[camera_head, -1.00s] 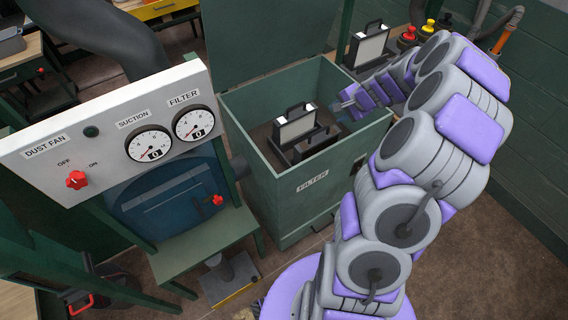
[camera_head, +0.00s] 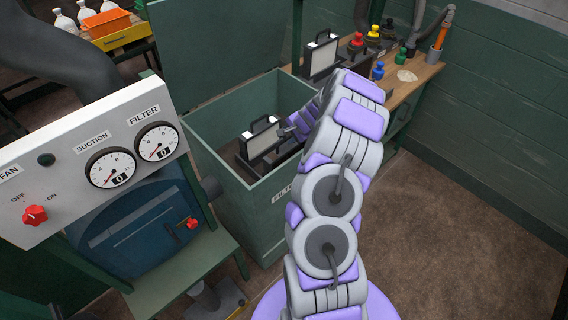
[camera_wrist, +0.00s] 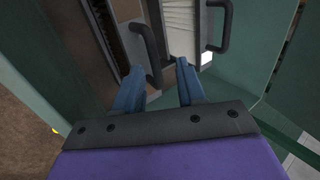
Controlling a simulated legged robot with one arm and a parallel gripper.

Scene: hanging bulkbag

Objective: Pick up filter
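A filter (camera_head: 262,138) with a pale panel, dark frame and black top handle stands inside the open green box marked FILTER (camera_head: 206,168). My gripper (camera_head: 284,131) is in the box opening, close to the right of this filter. In the wrist view, my gripper (camera_wrist: 160,68) has its two blue fingers apart with nothing clamped. A dark handle (camera_wrist: 148,50) shows between and beyond the fingertips; contact cannot be told. A pale pleated panel (camera_wrist: 182,25) and a second dark handle (camera_wrist: 222,25) lie to its right. A second filter (camera_head: 320,57) stands behind the box.
The box's raised lid (camera_head: 215,45) stands at the back. The control panel (camera_head: 90,160) with two gauges and a red knob is at left. Open floor (camera_head: 460,220) lies at right.

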